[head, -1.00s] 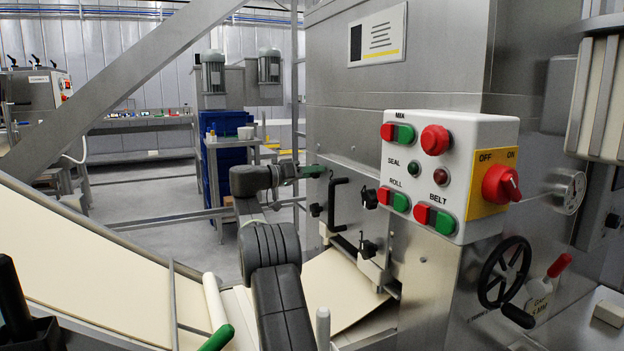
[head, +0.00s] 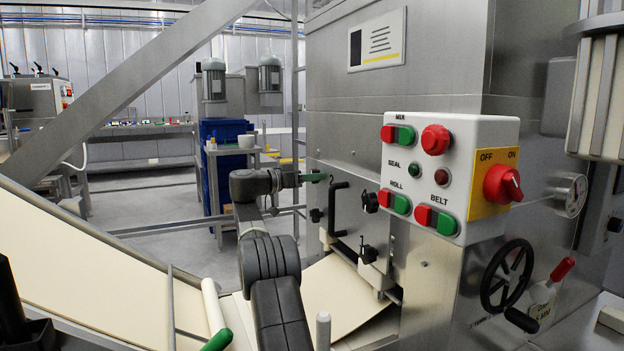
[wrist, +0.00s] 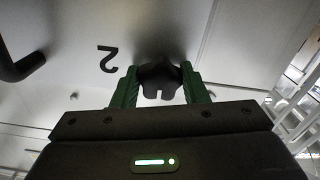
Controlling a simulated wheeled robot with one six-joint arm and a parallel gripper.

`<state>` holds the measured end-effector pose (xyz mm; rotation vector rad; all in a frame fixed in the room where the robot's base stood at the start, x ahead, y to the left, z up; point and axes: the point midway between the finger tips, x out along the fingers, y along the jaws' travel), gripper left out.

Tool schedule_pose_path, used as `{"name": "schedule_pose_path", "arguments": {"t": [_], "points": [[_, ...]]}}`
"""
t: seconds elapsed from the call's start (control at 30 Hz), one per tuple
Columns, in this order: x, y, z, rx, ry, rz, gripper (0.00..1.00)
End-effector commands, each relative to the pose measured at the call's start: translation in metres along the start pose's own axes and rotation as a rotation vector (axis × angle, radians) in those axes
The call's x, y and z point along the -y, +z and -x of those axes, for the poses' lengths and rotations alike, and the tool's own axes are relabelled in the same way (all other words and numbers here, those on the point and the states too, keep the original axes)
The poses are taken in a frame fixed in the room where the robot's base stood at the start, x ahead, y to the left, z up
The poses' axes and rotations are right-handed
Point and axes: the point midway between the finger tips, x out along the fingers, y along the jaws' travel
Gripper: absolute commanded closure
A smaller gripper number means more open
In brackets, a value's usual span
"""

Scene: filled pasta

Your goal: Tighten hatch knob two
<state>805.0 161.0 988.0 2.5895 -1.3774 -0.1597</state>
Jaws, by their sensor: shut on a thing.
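In the wrist view a black lobed knob (wrist: 160,78) sits on the pale hatch face, beside a black number 2 (wrist: 108,59) that appears turned over. My gripper (wrist: 160,88) is shut on this knob, with one green finger against each side. In the head view my gripper (head: 318,178) reaches the left edge of the steel hatch (head: 348,220) from the left. The gripped knob is too small and covered to make out there. Other black knobs show lower left (head: 317,215), at the right edge (head: 369,201) and lower right (head: 367,252).
A black bar handle (head: 338,210) stands out from the hatch right of my gripper; its end also shows in the wrist view (wrist: 22,68). A control panel (head: 450,178) and a handwheel (head: 507,280) are further right. A dough sheet (head: 335,298) lies below.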

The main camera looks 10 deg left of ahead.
Motion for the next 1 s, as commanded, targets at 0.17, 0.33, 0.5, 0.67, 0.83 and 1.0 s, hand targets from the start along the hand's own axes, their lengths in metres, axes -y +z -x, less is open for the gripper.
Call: {"name": "schedule_pose_path", "arguments": {"t": [0.17, 0.33, 0.5, 0.67, 0.83, 1.0], "points": [[0.001, 0.003, 0.0, 0.003, 0.001, 0.004, 0.39], [0.001, 0.002, 0.0, 0.002, 0.001, 0.003, 0.39], [0.001, 0.0, 0.006, 0.001, -0.001, 0.002, 0.39], [0.001, 0.0, 0.032, 0.0, -0.002, 0.004, 0.39], [0.001, 0.0, 0.059, 0.001, -0.001, 0.003, 0.39], [0.001, 0.001, 0.073, 0.002, 0.0, 0.004, 0.39]]}}
